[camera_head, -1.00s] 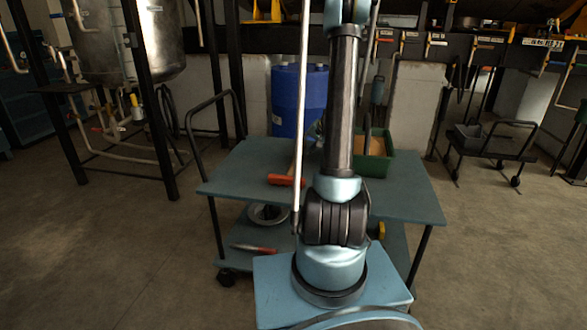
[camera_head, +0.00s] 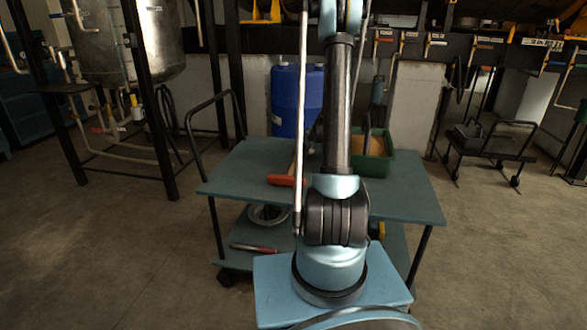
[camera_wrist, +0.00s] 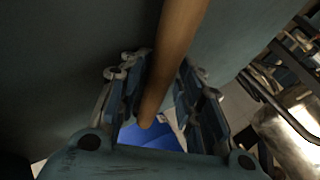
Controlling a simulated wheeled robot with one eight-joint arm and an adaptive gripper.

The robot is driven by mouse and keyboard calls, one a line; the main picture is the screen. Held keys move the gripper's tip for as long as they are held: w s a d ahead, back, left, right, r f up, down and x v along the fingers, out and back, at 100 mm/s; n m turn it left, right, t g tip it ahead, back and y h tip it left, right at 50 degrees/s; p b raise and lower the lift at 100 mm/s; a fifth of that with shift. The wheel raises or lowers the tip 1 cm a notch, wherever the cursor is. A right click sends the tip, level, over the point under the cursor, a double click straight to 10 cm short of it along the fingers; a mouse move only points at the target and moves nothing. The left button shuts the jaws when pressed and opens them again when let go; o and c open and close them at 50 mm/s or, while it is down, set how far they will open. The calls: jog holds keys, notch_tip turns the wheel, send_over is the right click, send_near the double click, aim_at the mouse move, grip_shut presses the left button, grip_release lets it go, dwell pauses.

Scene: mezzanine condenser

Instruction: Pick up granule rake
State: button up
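The granule rake (camera_head: 287,181) lies on the upper deck of the blue-grey cart (camera_head: 405,200). I see its orange-red part near the front and a piece of wooden handle behind it, partly covered by a thin pale rod. In the wrist view a wooden handle (camera_wrist: 170,65), which looks like the rake's, runs from the top edge down between my fingers and ends near their bases. My gripper (camera_wrist: 162,88) is open around the handle, with a finger on each side and narrow gaps visible. In the head view my gripper is hidden behind my arm.
A green bin (camera_head: 376,165) with brown contents stands on the deck at the right. A blue drum (camera_head: 288,105) stands behind the cart. The lower shelf holds a red-handled tool (camera_head: 254,248) and a round dish (camera_head: 268,214). A black trolley (camera_head: 490,147) stands at the right.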

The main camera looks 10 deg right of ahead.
grip_shut()
jog(key=shift+d+r, duration=0.1)
jog(key=shift+r, duration=0.1)
